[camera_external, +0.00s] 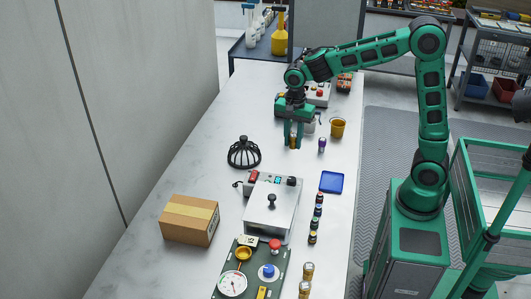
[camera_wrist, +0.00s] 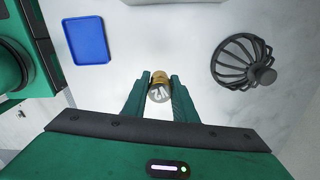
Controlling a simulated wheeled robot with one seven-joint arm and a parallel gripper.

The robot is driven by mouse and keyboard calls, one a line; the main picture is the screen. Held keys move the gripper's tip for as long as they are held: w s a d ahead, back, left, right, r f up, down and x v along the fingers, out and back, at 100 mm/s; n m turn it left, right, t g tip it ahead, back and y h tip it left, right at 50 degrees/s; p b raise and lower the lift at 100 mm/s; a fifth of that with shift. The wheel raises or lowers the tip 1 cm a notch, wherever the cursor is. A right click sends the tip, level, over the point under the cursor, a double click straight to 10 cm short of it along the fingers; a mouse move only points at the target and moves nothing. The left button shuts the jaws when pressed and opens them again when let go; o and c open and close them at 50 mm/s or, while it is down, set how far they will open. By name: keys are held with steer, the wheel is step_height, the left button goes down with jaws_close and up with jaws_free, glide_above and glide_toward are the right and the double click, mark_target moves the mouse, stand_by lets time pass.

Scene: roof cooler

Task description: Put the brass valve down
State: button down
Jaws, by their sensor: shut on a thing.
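The brass valve (camera_external: 293,141) is a small brass-coloured piece between the fingertips of my gripper (camera_external: 293,145). In the wrist view, the valve (camera_wrist: 159,80) has a grey round end with dark marks facing the camera, and my gripper (camera_wrist: 160,88) is shut on it from both sides. My fingers point down over the white table, and I cannot tell whether the valve touches its surface. A blue tray (camera_external: 332,182) lies nearer the camera, to the right, and appears empty; it also shows in the wrist view (camera_wrist: 88,40).
A black wire cage (camera_external: 244,153) stands to the left. A purple-topped bottle (camera_external: 322,145) and a yellow cup (camera_external: 338,127) stand to the right. A grey machine (camera_external: 271,205), a row of small bottles (camera_external: 316,211) and a cardboard box (camera_external: 190,219) are nearer. Bare table surrounds my fingers.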

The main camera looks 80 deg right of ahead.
steer(key=w+a+r+m, duration=0.15)
steer(key=w+a, duration=0.25)
steer(key=a, duration=0.4)
steer(key=w+a+m, duration=0.2)
steer(key=w+a, duration=0.2)
steer(key=a, duration=0.4)
steer(key=w+a+r+m, duration=0.1)
steer(key=w+a, duration=0.3)
steer(key=a, duration=0.4)
glide_above(232, 185)
step_height(232, 185, down, 7)
steer(key=shift+w+f, duration=0.1)
steer(key=shift+w, duration=0.05)
steer(key=shift+f, duration=1.9)
steer(key=c, duration=1.4)
jaws_free()
steer(key=shift+f, duration=0.15)
steer(key=shift+c, duration=0.2)
